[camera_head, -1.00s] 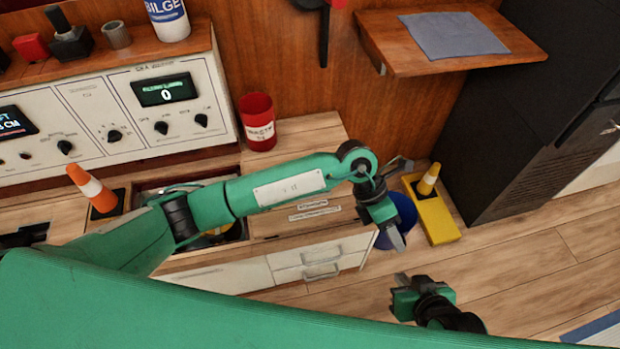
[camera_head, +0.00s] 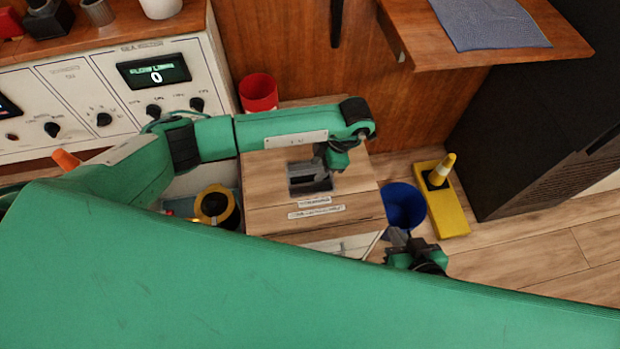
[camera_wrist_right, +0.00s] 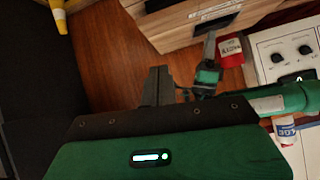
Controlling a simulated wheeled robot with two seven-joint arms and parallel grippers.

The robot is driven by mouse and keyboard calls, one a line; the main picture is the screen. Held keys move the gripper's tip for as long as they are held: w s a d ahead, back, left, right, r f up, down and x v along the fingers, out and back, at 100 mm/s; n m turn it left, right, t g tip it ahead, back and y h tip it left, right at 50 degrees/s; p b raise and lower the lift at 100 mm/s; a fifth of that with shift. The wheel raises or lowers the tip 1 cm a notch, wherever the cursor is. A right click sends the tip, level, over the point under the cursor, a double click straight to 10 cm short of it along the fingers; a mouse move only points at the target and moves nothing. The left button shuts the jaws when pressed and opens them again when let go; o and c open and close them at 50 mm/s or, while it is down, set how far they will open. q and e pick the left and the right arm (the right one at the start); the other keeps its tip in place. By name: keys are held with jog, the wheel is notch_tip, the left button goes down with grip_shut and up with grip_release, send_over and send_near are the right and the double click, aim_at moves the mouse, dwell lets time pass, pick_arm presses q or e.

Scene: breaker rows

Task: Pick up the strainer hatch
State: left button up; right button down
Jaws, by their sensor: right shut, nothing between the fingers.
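A small dark square (camera_head: 296,191) is set in the wooden counter top (camera_head: 270,195); it may be the strainer hatch or its recess, and the labels in front of it are too small to read. My left gripper (camera_head: 313,176) points down over this square, its grey fingers covering much of it. I cannot tell whether the fingers are apart or touch anything. In the right wrist view the left gripper (camera_wrist_right: 208,58) is beside the dark square (camera_wrist_right: 216,22). My right gripper (camera_head: 397,243) is shut and empty, by the blue bin; its fingers show in the wrist view (camera_wrist_right: 157,86).
An open bay with a yellow-and-black round item (camera_head: 216,206) lies left of the counter top. A red cup (camera_head: 259,93) stands behind it. A blue bin (camera_head: 404,206) and a yellow block with a cone (camera_head: 446,205) stand right. A wooden shelf (camera_head: 400,30) juts out above.

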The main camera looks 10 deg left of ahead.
aim_at(311, 176)
pick_arm(q)
jog(key=x, duration=0.5)
jog(key=shift+s+r+b, duration=0.1)
jog(key=shift+s+b, duration=0.05)
jog(key=shift+b, duration=0.25)
jog(key=shift+a+f, duration=0.25)
jog(key=shift+f, duration=0.15)
pick_arm(e)
jog(key=shift+w+a+r+t+y, duration=0.15)
jog(key=shift+a+t+y, duration=0.25)
jog(key=shift+a+t, duration=0.3)
pick_arm(q)
jog(key=shift+f, duration=0.15)
grip_shut()
